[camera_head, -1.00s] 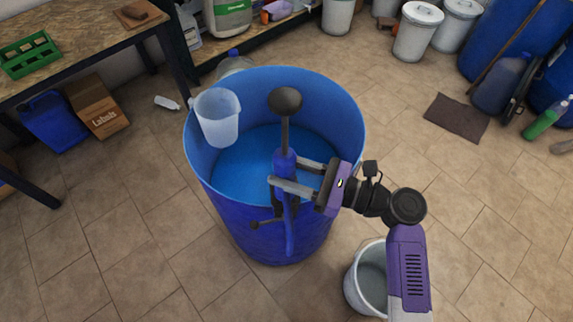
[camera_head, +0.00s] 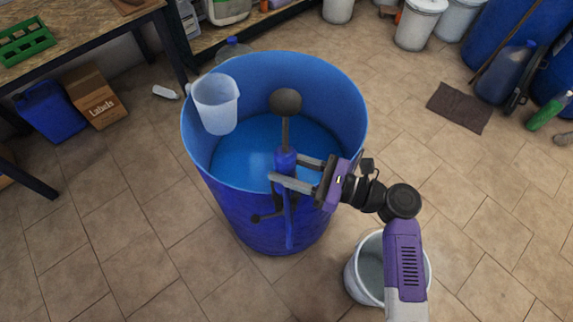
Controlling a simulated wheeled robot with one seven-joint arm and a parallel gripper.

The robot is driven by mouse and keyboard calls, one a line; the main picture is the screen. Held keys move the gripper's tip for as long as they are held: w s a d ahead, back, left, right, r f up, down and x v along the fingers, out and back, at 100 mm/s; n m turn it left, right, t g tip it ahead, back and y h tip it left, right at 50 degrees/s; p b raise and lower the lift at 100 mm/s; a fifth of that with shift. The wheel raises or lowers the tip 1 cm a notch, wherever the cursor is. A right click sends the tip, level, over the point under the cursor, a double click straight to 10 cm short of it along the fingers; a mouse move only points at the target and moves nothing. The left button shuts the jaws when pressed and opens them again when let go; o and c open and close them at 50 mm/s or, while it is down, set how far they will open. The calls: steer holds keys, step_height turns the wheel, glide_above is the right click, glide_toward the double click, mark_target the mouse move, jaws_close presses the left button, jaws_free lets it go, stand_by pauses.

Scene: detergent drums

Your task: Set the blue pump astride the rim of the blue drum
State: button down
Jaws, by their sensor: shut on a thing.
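The blue pump (camera_head: 286,160) has a black round knob on top and a blue body with a hose hanging down. It is upright at the near rim of the blue drum (camera_head: 255,208). My gripper (camera_head: 293,172) comes from the right and is shut on the pump's body. The pump's lower part and hose show in front of the drum's near wall. I cannot tell whether the pump touches the rim. The drum is open on top, with a blue surface showing inside.
A translucent jug (camera_head: 216,104) hangs at the drum's left rim. A grey bucket (camera_head: 364,272) stands on the floor at the near right, below my arm. A workbench (camera_head: 70,40) is at the upper left, with a cardboard box (camera_head: 96,98) beneath.

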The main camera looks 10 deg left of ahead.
steer(key=shift+r, duration=0.15)
steer(key=c, duration=0.8)
jaws_free()
steer(key=shift+c, duration=0.2)
steer(key=shift+o, duration=0.5)
steer(key=shift+f, duration=0.2)
steer(key=v, duration=0.8)
steer(key=shift+b, duration=0.4)
steer(key=shift+r, duration=0.1)
